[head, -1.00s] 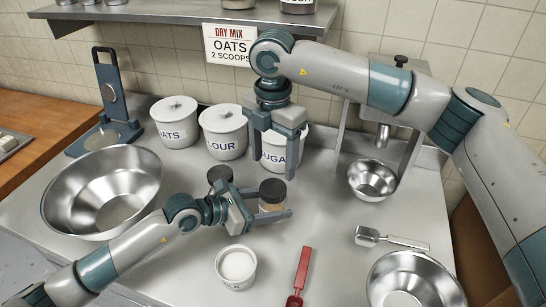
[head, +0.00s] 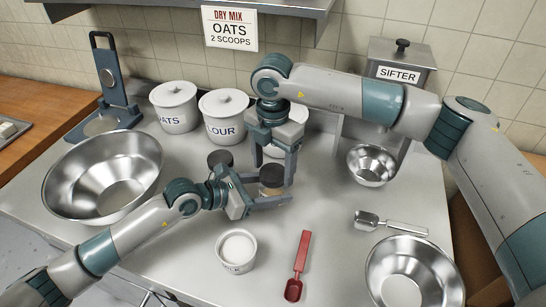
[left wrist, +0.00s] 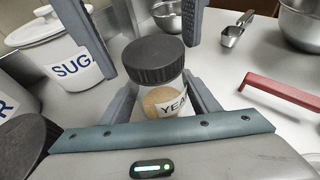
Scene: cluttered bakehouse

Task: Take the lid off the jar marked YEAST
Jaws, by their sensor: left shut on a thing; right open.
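The YEAST jar is clear glass (left wrist: 172,84) with a pale tan content and a dark round lid (left wrist: 153,58), which is on the jar. In the head view the jar (head: 277,192) stands upright on the steel counter. My left gripper (head: 283,191) is shut on the jar's body from the left, below the lid. My right gripper (head: 273,172) is open and points down from above, its fingers on either side of the lid (head: 271,174). In the left wrist view these fingers show apart from the lid; contact cannot be made out in the head view.
A second dark-lidded jar (head: 220,158) stands just left. White OATS (head: 174,107) and FLOUR (head: 224,117) crocks and a SUGAR crock (left wrist: 50,35) stand behind. A milk cup (head: 237,250), red-handled tool (head: 301,257) and metal scoop (head: 390,222) lie in front; steel bowls (head: 104,180) stand around.

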